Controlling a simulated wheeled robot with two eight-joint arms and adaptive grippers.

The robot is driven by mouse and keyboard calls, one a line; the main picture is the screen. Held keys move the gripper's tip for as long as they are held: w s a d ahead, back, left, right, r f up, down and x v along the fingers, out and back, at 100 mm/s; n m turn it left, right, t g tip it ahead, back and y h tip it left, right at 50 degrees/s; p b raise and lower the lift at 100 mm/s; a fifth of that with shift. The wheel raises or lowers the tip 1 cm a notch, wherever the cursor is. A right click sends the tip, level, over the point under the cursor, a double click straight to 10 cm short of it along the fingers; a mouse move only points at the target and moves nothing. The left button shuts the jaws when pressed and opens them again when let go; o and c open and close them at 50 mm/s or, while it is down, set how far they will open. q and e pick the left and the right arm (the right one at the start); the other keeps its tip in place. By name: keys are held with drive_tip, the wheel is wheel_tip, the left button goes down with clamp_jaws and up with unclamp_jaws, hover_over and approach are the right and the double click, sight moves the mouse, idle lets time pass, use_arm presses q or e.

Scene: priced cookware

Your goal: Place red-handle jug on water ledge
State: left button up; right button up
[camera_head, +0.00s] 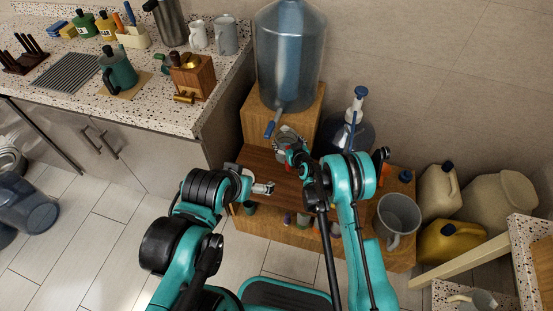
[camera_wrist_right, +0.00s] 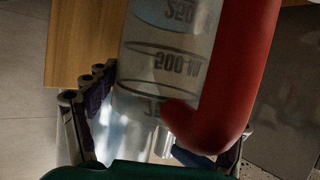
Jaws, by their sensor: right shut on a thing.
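The red-handle jug is clear with dark measuring marks (camera_wrist_right: 158,65) and a thick red handle (camera_wrist_right: 232,75) in the right wrist view. My right gripper (camera_wrist_right: 155,140) is shut on it, one finger on each side of its clear body. In the head view the right gripper (camera_head: 290,150) holds the jug (camera_head: 286,142) just below the tap of the big water bottle, over the back of the dark wooden ledge (camera_head: 255,162). Whether the jug touches the ledge cannot be told. My left gripper (camera_head: 263,188) is over the ledge's front part; its jaw opening is unclear.
The big blue water bottle (camera_head: 290,60) stands on a wooden block (camera_head: 250,118) with its blue-handled tap (camera_head: 270,128) facing forward. A pump bottle (camera_head: 355,110) and grey mug (camera_head: 398,215) are at the right. Small items sit under the ledge. A speckled counter (camera_head: 150,115) is at the left.

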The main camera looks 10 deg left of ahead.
drive_tip(key=a+f, duration=0.1)
drive_tip(key=a, duration=0.1)
drive_tip(key=a+f+b, duration=0.1)
drive_tip(key=a, duration=0.1)
drive_tip(key=s+a+f, duration=0.1)
drive_tip(key=a, duration=0.1)
drive_tip(key=shift+f+b, duration=0.3)
drive_tip(key=shift+b, duration=0.05)
drive_tip(key=shift+c, duration=0.7)
wheel_tip(320, 180, down, 4)
drive_tip(key=shift+w+d+r+b, duration=0.1)
drive_tip(key=shift+b, duration=0.85)
drive_tip(key=o, duration=1.6)
drive_tip(key=shift+f, duration=0.2)
drive_tip(key=shift+r, duration=0.2)
